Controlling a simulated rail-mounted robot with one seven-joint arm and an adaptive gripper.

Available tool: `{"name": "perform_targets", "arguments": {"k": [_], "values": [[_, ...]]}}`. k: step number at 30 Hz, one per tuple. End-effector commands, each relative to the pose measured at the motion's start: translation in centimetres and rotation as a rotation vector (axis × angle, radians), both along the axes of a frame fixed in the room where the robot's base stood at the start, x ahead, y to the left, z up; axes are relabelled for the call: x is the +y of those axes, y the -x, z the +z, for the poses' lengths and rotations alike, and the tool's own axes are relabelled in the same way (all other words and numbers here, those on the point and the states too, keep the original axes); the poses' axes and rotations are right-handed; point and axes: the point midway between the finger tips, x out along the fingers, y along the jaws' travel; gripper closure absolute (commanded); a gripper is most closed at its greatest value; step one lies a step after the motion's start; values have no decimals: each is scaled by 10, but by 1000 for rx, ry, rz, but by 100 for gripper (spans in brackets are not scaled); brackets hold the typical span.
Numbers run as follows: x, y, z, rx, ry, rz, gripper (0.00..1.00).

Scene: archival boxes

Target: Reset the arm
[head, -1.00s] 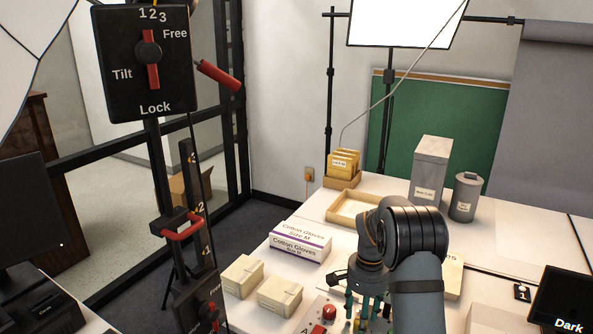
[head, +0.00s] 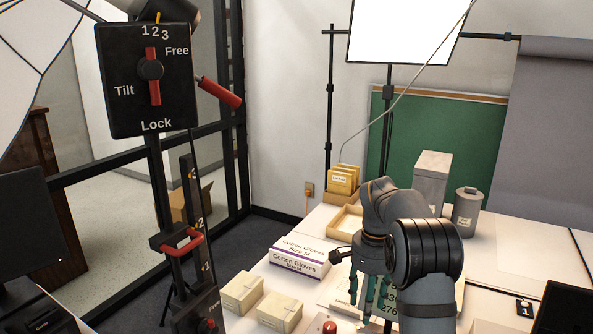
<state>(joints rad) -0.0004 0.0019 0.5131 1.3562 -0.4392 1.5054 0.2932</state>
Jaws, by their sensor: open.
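My gripper (head: 367,290) hangs below my bent grey arm in the lower right of the head view. Its teal fingers point down over the white table (head: 320,218). The fingers are apart and I see nothing held between them. A pale box with a printed number (head: 388,298) lies behind and below the fingers, partly hidden by my arm. How high the fingertips are above it, I cannot tell.
Glove boxes (head: 299,257) and two small cream boxes (head: 242,292) (head: 279,311) lie left of my gripper. A wooden tray (head: 345,222), yellow folders (head: 343,179), a tall grey box (head: 431,178) and a grey canister (head: 466,211) stand behind. A black control panel (head: 148,78) stands at left.

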Motion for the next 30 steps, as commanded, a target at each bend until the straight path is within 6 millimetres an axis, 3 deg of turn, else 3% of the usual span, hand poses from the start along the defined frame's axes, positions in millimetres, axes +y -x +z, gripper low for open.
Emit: {"name": "perform_targets", "arguments": {"k": [1, 14, 30], "values": [[1, 3, -15, 14, -1, 1, 53], [1, 3, -109, 11, -1, 0, 53], [0, 2, -103, 8, 2, 805, 53]]}}
